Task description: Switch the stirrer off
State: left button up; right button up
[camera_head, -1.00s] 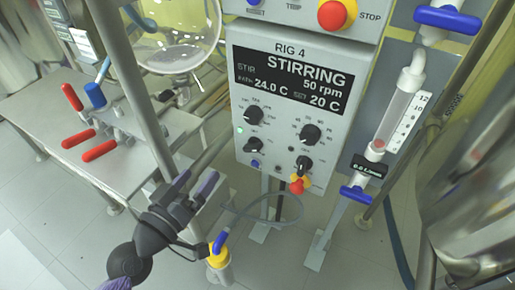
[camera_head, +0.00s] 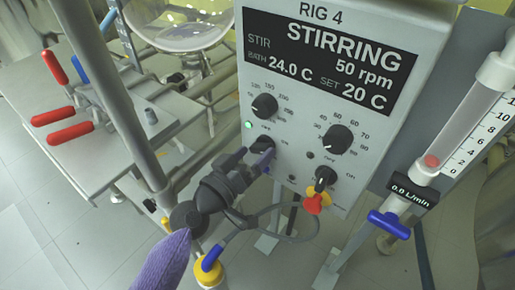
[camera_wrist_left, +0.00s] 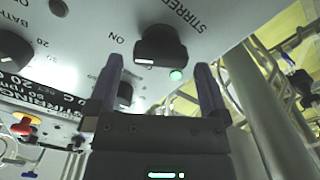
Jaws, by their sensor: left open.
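The RIG 4 control panel (camera_head: 300,150) fills the middle of the head view. Its display (camera_head: 328,60) reads STIRRING, 50 rpm, bath 24.0 C, set 20 C. The dark stirrer switch knob (camera_head: 262,146) is at the panel's lower left, below a lit green lamp (camera_head: 249,125). In the left wrist view the knob (camera_wrist_left: 162,46) sits beside a STIRRER label, with ON printed to its left. My left gripper (camera_head: 250,160) is open at this knob. In the wrist view its fingertips (camera_wrist_left: 157,66) lie either side of the knob, apart from it. My right gripper is out of view.
Other dark knobs are close by: upper left (camera_head: 264,106), upper right (camera_head: 337,139) and lower right (camera_head: 325,178). A flowmeter tube (camera_head: 468,130) stands at right, a metal post (camera_head: 115,100) at left.

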pick_arm(q)
jog(key=shift+x, duration=0.9)
jog(key=c, duration=1.1)
jog(key=shift+n, duration=0.3)
jog(key=n, duration=0.5)
jog(key=shift+a+f+n, duration=0.1)
jog(key=shift+n, duration=0.3)
jog(key=n, duration=0.5)
jog(key=shift+f, duration=0.1)
jog(key=shift+n, duration=0.4)
